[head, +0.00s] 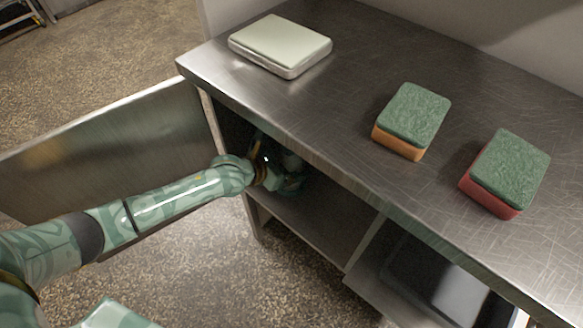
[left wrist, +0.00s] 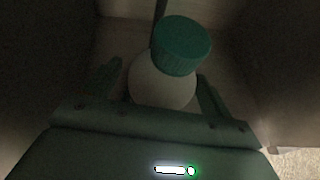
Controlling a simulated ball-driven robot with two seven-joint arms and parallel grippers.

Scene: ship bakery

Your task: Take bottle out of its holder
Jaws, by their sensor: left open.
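A white bottle with a green cap (left wrist: 180,45) stands in the dark cupboard in the left wrist view. Its white body (left wrist: 160,82) sits between the two fingers of my left gripper (left wrist: 160,88), which is open around it. In the head view my left arm reaches into the open cupboard, and the left gripper (head: 290,180) is in shadow under the counter. A pale part of the bottle (head: 292,160) seems to show there, mostly hidden. I cannot make out a holder around the bottle. My right gripper is not in view.
The cupboard door (head: 110,150) stands open on the left, beside my arm. The steel counter (head: 340,90) above bears a white scale-like box (head: 280,42), an orange-green sponge (head: 413,115) and a red-green sponge (head: 507,172). A shelf (head: 325,220) lies below the gripper.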

